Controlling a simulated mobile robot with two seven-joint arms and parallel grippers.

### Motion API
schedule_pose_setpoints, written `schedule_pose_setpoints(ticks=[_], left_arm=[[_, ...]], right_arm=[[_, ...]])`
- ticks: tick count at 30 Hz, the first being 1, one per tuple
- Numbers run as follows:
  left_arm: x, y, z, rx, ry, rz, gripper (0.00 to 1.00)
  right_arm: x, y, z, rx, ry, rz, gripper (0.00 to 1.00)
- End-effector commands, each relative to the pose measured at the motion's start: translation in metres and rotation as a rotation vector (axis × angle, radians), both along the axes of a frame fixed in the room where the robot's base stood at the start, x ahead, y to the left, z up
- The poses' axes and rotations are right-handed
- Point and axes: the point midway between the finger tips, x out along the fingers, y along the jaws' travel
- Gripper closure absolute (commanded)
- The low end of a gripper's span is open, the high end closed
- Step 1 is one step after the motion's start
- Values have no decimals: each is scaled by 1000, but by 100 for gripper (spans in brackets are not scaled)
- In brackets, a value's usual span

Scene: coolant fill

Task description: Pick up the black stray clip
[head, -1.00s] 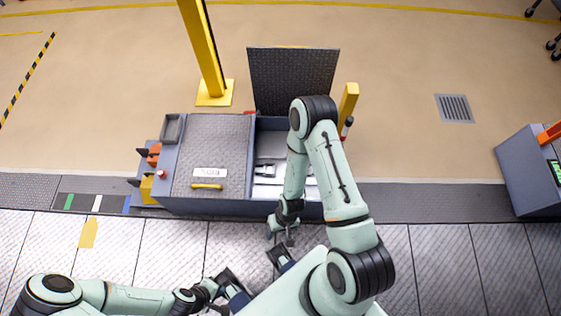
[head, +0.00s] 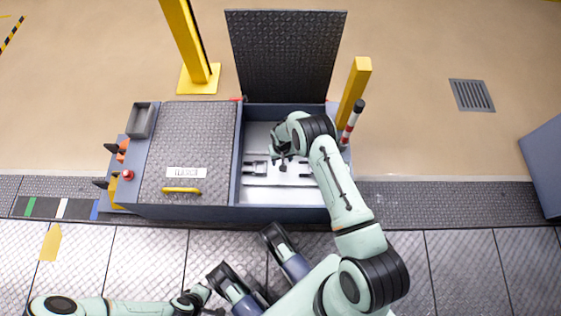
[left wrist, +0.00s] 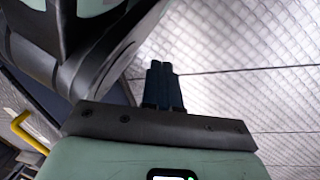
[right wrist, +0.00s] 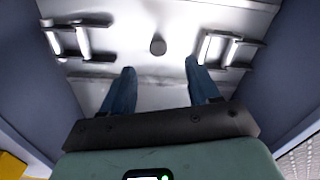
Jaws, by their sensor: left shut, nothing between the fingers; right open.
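My right gripper (head: 281,164) is inside the open compartment of the low grey cabinet (head: 197,213), above its pale metal floor. In the right wrist view its two fingers (right wrist: 159,72) are spread and nothing is between them. A small dark grey round piece (right wrist: 158,46) shows on the metal just beyond the fingertips; I cannot tell if it is the black stray clip. Bracket-like fittings lie to its left (right wrist: 76,40) and right (right wrist: 222,48), with dark ends. My left gripper (left wrist: 161,85) is shut and empty, over the floor plates outside the cabinet.
The compartment walls (right wrist: 262,105) rise close on both sides of my right gripper. A black lid (head: 285,55) stands open behind. A yellow post (head: 354,92) and a red-and-white cylinder (head: 352,122) stand at the right edge.

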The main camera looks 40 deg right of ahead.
Motion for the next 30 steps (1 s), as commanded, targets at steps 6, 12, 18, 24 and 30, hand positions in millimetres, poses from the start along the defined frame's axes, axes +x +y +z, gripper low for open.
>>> schedule_pose_setpoints(ticks=[6, 12, 18, 24, 30], left_arm=[[-19, 2, -14, -3, 62, 5, 100], [-33, 4, -24, -8, 110, 9, 100], [-61, 7, -37, -14, 201, 19, 100], [-69, 8, -39, -16, 230, 22, 100], [-69, 8, -39, -15, 229, 21, 100]], right_arm=[[0, 0, -27, 0, -1, 0, 39], [2, -3, -44, 1, 0, -1, 39], [4, -6, -72, 1, 0, 0, 39], [5, -6, -81, 0, -1, 0, 39], [4, -6, -80, 0, -1, 0, 52]])
